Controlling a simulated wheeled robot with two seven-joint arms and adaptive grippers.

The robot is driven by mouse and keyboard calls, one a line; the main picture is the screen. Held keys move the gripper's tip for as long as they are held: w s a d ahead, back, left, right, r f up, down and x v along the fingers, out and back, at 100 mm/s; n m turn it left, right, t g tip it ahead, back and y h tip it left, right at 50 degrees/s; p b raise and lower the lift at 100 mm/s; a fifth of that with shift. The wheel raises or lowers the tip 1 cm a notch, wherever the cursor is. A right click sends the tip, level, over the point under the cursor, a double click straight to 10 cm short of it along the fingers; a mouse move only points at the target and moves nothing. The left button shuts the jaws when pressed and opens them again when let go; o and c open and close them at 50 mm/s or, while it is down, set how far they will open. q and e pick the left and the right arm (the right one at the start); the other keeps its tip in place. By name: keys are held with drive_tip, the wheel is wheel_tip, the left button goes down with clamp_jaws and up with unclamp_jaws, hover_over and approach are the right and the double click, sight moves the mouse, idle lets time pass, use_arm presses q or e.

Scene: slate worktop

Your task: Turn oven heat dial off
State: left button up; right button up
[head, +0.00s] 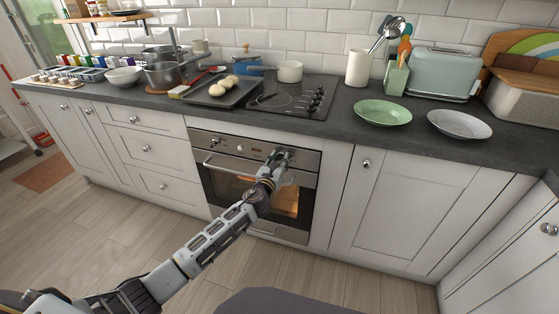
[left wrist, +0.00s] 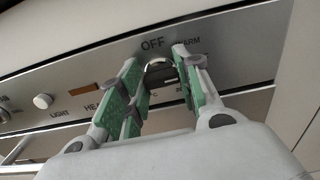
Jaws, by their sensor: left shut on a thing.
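The oven (head: 221,189) is built in under the worktop, with a metal control panel (head: 230,142) across its top. My left gripper (head: 277,158) reaches the right part of this panel. In the left wrist view, its green-padded fingers (left wrist: 155,85) are shut around the sides of the round silver heat dial (left wrist: 157,67). The word OFF is printed just above the dial, and WARM stands to its upper right. The fingers hide much of the dial, and I cannot tell where it points. My right gripper is not in view.
A small knob (left wrist: 42,101) marked LIGHT sits left of the dial. The oven door handle (head: 230,171) runs below the panel. Above are the hob (head: 283,99) and a dark tray (head: 209,97) with buns. A green plate (head: 382,113) stands to the right. The floor in front is mostly clear.

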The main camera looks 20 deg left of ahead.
use_arm(q)
drive_tip(key=n, duration=0.4)
drive_tip(key=shift+a+f+n, duration=0.1)
drive_tip(key=shift+f+n, duration=0.05)
drive_tip(key=shift+n, duration=3.25)
drive_tip(key=shift+a+f+n, duration=0.1)
drive_tip(key=shift+n, duration=3.3)
drive_tip(key=o, duration=1)
drive_tip(key=shift+s+a, duration=0.2)
drive_tip(key=shift+s, duration=5.8)
